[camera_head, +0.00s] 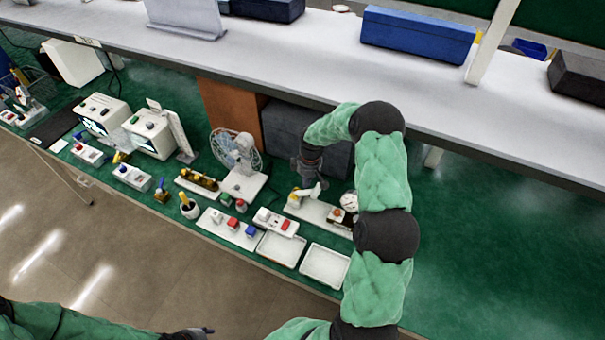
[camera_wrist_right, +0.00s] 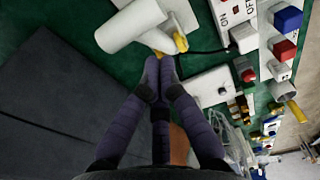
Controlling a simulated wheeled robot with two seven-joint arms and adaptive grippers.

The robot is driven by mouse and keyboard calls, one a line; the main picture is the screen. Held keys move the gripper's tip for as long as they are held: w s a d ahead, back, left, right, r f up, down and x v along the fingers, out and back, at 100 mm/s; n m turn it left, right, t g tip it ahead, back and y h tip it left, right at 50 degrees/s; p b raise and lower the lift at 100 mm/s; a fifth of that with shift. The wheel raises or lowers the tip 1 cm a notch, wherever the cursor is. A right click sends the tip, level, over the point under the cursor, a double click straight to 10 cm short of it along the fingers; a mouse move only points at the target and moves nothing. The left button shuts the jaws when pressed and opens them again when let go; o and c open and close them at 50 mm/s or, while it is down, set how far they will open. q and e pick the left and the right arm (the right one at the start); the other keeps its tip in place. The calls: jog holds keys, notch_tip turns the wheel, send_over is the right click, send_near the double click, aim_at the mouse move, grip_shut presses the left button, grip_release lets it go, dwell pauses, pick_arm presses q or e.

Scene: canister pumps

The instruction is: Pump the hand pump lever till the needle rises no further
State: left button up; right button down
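The hand pump stands on a white base plate (camera_head: 318,212) in the head view. A white pump part with a yellow end (camera_head: 295,199) is at its left, and a round white gauge (camera_head: 349,201) is at its right, partly behind my arm. The needle is too small to read. My right gripper (camera_head: 313,184) points down just beside the white part. In the right wrist view a white cylinder (camera_wrist_right: 130,28) and a yellow piece (camera_wrist_right: 181,42) lie just beyond my fingertips (camera_wrist_right: 160,66), which are together and seem empty. My left gripper (camera_head: 192,333) shows only partly at the bottom edge.
Two white trays (camera_head: 325,265) and white button boxes (camera_head: 278,222) stand in front of the pump. A fan (camera_head: 236,150) is to the left. A dark box (camera_head: 290,130) stands behind, under the raised grey shelf (camera_head: 300,60). The green bench is clear at right.

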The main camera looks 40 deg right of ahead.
aim_at(315, 189)
jog(key=shift+s+d+f, duration=0.15)
jog(key=shift+s+f, duration=0.2)
jog(key=shift+f, duration=0.05)
jog(key=shift+s, duration=0.1)
jog(key=shift+s+d+f, duration=0.15)
jog(key=shift+s+f, duration=0.05)
jog(key=shift+s+f+b, duration=0.1)
jog(key=shift+b, duration=0.2)
jog(key=shift+s+d+f+b, duration=0.55)
jog(key=shift+s+f+b, duration=0.25)
jog(key=shift+s+f, duration=0.1)
jog(key=shift+s+d+f+b, duration=0.25)
jog(key=shift+s+f+b, duration=0.25)
jog(key=shift+f, duration=0.2)
jog(key=shift+s+d+f+b, duration=0.2)
jog(key=shift+s+f+b, duration=0.3)
jog(key=shift+f, duration=0.15)
